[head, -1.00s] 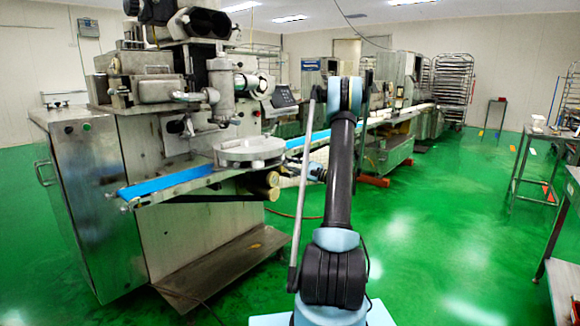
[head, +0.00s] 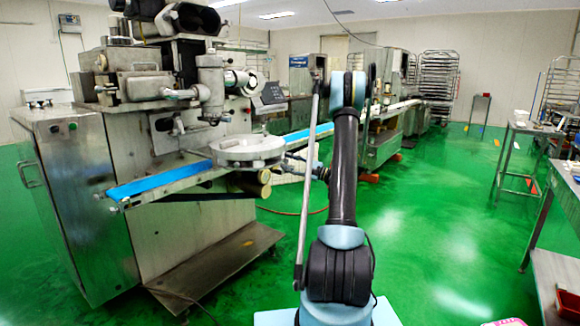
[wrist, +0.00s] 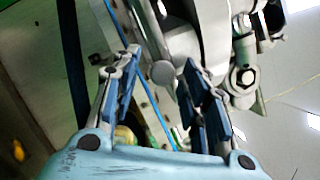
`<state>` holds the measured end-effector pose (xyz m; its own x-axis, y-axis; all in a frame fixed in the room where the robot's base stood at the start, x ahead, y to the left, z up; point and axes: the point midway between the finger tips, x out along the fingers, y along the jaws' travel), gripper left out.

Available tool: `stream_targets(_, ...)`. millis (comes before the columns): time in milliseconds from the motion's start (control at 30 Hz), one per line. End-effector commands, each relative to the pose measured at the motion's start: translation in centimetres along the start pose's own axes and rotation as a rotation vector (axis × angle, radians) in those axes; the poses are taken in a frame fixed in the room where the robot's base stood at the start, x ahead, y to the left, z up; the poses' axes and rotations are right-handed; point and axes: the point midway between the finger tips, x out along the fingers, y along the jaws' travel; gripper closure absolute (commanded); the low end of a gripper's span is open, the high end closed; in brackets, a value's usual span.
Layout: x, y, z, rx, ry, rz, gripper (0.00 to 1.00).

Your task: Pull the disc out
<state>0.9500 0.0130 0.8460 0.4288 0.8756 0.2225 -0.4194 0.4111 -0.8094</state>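The disc (head: 250,147) is a pale grey round plate, lying roughly flat over the blue belt (head: 160,182) at the machine's front. A grey bar with a rounded end (wrist: 162,73) shows between the fingers, with a gap visible on both sides. A large pale surface, perhaps the disc, shows beyond it. I cannot tell whether a finger touches anything.
The steel encrusting machine (head: 150,215) stands at left, with its nozzle assembly (head: 212,85) above the disc. A conveyor runs back to the right. Steel tables (head: 527,128) stand at far right. The green floor between them and my arm is open.

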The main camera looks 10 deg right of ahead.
Motion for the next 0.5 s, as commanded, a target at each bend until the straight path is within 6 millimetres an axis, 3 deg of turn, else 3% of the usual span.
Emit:
stream_targets(267,-0.2,-0.1,0.0,0.000,0.000,-0.002,0.59)
stream_targets(500,-3.0,-0.1,-0.1,-0.001,0.002,-0.003,0.59)
